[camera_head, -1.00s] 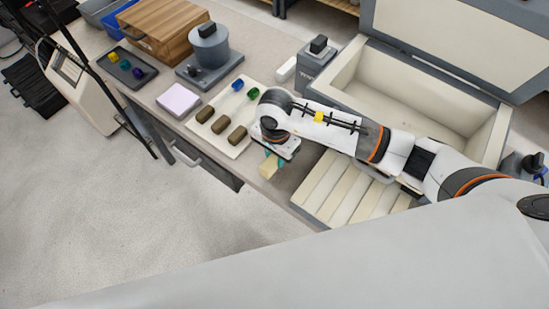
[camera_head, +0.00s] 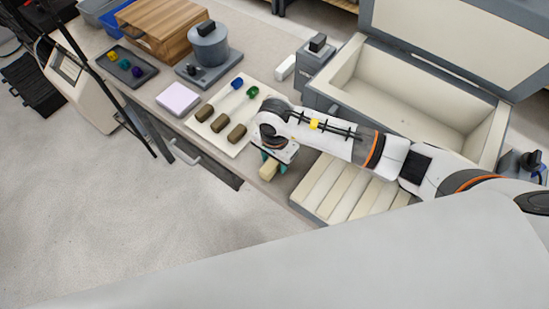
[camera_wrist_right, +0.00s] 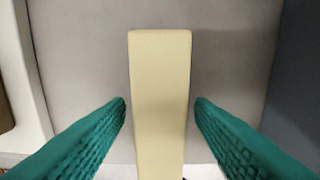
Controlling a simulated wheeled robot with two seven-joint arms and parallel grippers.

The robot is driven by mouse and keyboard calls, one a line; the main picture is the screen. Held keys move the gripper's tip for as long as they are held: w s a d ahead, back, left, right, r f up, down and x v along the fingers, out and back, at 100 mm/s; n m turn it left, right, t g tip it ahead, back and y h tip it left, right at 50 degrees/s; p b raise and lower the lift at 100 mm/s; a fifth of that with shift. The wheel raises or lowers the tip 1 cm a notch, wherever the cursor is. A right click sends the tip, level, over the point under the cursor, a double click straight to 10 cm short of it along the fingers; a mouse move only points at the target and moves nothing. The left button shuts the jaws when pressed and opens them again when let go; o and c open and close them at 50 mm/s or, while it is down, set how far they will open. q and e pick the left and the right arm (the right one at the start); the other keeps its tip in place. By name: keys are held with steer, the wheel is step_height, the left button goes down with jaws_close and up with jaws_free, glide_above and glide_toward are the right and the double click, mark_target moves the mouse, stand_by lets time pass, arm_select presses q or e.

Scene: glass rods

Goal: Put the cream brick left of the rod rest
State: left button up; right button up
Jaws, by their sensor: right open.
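The cream brick (camera_head: 268,171) lies near the front edge of the bench, just right of the pale board (camera_head: 239,144). My right gripper (camera_head: 273,162) is over it with teal fingers. In the right wrist view the cream brick (camera_wrist_right: 160,60) runs lengthwise between the two open fingertips (camera_wrist_right: 160,102), with a gap on each side. The brick's near end runs out of that view. I cannot tell for sure which thing is the rod rest; a slatted cream piece (camera_head: 345,192) lies to the right of the gripper. My left gripper is not in view.
The pale board carries several brown blocks (camera_head: 221,124) and blue and green pieces. An open cream-lined box (camera_head: 420,95) stands behind my right arm. A lilac pad (camera_head: 178,99), a dark tray (camera_head: 132,68) and a grey pot (camera_head: 208,45) are at the left.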

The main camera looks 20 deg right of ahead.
steer(key=shift+r, duration=0.5)
step_height(320, 180, up, 11)
steer(key=b, duration=0.3)
steer(key=shift+r, duration=0.2)
